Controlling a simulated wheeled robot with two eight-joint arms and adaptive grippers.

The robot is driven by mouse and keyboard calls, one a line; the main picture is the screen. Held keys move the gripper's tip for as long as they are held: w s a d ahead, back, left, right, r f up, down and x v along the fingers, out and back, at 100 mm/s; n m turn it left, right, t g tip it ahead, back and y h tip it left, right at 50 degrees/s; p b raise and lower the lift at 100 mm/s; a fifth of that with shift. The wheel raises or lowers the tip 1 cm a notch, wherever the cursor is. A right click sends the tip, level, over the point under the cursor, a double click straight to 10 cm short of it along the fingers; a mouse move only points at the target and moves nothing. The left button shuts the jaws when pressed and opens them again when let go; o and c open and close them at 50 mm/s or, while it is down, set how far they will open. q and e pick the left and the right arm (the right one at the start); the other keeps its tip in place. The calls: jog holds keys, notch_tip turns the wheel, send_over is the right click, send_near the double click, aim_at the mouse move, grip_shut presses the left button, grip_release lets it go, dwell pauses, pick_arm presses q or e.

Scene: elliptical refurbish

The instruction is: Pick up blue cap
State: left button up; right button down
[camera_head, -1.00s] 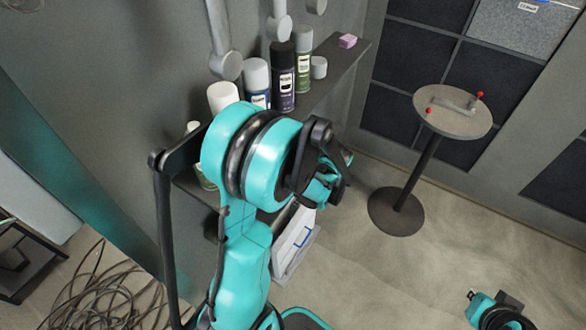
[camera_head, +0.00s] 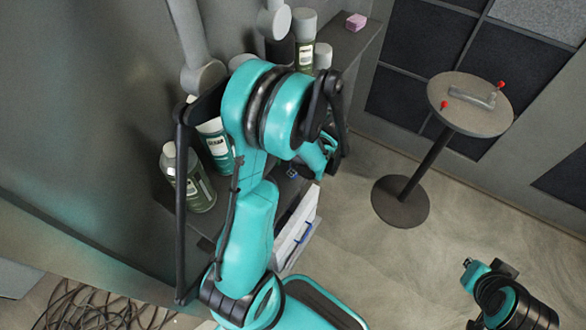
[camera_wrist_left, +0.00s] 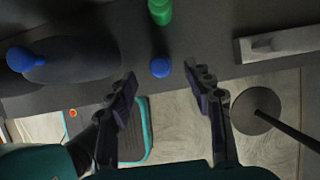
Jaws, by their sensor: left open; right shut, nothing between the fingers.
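In the left wrist view a small round blue cap (camera_wrist_left: 161,68) lies on the dark shelf (camera_wrist_left: 205,45) near its edge. My left gripper (camera_wrist_left: 161,92) is open, with one finger on each side of the line to the cap. The cap is just beyond the fingertips and apart from them. In the head view my left arm hides most of its gripper (camera_head: 325,158), which is beside the shelf; I cannot clearly make out the cap there. My right gripper (camera_head: 480,274) is low at the right, shut and empty, away from the shelf.
A green-topped thing (camera_wrist_left: 160,10) stands behind the cap. A dark rounded thing with a blue top (camera_wrist_left: 22,58) is at the left. Bottles (camera_head: 190,180) and a pink block (camera_head: 356,22) stand on the shelf. A round table (camera_head: 450,95) stands right, with clear floor around it.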

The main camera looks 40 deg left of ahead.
pick_arm(q)
jog(key=b+x, duration=0.2)
jog(key=x, duration=0.3)
jog(key=shift+f+b, duration=0.15)
jog(key=shift+b, duration=0.15)
jog(key=c, duration=0.8)
